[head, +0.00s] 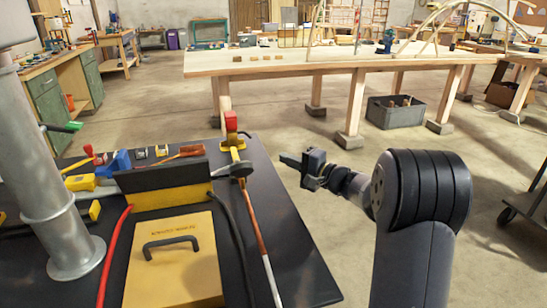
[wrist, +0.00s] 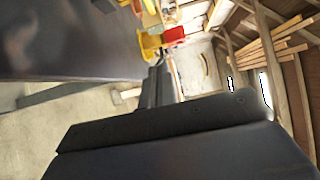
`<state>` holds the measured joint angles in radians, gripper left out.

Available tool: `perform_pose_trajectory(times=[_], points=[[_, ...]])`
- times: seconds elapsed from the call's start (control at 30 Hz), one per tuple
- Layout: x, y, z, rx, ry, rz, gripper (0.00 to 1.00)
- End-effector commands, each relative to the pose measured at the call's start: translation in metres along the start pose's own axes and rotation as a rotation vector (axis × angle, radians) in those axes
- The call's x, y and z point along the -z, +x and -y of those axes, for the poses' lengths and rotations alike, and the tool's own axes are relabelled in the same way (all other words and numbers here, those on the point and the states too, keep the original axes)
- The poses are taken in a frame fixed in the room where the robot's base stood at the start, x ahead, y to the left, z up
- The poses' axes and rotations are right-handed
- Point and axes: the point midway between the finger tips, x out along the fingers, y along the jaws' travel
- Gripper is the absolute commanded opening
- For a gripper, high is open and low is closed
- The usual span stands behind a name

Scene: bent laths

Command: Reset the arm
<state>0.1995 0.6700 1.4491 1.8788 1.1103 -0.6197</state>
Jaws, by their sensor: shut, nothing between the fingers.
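My gripper (head: 290,161) is at the end of my arm in the head view. It points left, just off the right edge of the dark tabletop (head: 290,255), with the concrete floor behind it. Its fingers are together and nothing is between them. In the wrist view my gripper (wrist: 157,85) shows as two dark fingers side by side, with the view strongly tilted. The fingers look clear of the tools on the tabletop.
On the dark tabletop are a yellow box (head: 175,270) with a black handle, a red-topped yellow clamp (head: 235,145), a hammer and cables. A long wooden bench (head: 350,60) stands beyond, with a grey crate (head: 395,112) under it. Floor between is open.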

Motion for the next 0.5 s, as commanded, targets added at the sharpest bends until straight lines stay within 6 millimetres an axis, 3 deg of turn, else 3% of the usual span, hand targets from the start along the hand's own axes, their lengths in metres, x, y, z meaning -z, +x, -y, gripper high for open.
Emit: perform_pose_trajectory(times=[0.5], points=[[0.0007,-0.0053,-0.0005,0.000,0.000,0.000,0.00]])
